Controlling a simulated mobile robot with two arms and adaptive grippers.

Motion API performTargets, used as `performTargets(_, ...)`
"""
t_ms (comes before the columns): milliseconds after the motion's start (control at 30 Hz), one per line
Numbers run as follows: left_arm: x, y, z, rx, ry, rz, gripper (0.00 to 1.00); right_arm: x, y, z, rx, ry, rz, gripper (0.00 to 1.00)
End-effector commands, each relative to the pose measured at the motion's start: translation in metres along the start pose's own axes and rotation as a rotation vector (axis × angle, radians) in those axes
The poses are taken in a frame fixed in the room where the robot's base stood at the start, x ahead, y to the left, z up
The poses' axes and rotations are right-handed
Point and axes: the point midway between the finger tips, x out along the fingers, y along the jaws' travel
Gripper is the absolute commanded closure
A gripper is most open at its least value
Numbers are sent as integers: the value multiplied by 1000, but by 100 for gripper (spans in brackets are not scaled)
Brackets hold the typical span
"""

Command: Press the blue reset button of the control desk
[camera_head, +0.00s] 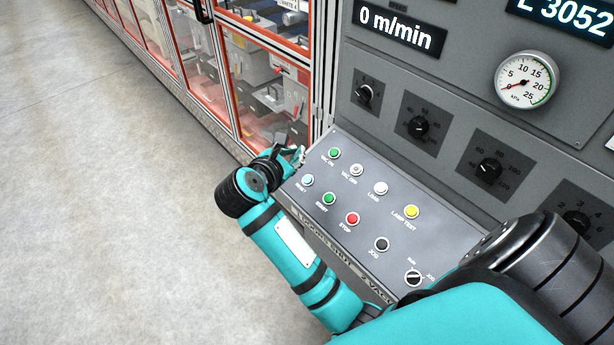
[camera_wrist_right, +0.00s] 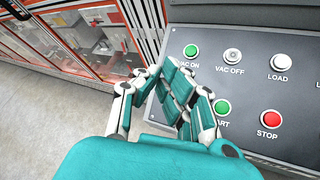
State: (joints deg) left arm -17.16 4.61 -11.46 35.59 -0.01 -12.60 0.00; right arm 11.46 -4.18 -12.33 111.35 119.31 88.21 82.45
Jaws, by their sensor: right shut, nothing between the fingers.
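The control desk (camera_head: 295,192) has a sloped grey panel with two rows of buttons. The blue reset button (camera_head: 307,180) is at the left end of the front row in the head view. In the right wrist view it is hidden behind my fingers. My right gripper (camera_head: 299,156) is at the panel's left edge, just up and left of the blue button. In the right wrist view my right gripper (camera_wrist_right: 160,76) is shut and empty, its fingers covering part of the panel. I cannot tell whether it touches the desk. My left gripper is not in view.
The green START button (camera_head: 328,198) and red STOP button (camera_head: 352,218) sit right of the blue one. The green VAC ON button (camera_head: 334,153) is behind it. A glazed, red-framed cabinet (camera_head: 262,85) stands beyond the desk. Open floor (camera_head: 110,200) lies to the left.

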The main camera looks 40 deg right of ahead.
Motion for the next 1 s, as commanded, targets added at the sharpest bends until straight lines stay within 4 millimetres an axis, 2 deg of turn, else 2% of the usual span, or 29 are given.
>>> performTargets(267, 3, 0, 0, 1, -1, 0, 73, 5, -3, -3, -5, -4, 1, 100)
performTargets(700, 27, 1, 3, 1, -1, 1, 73, 46, -34, -33, -10, -6, 0, 100)
performTargets(767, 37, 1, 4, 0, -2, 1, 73, 51, -39, -40, -6, -3, -1, 100)
performTargets(1000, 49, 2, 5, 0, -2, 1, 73, 61, -45, -45, -5, -4, 1, 100)
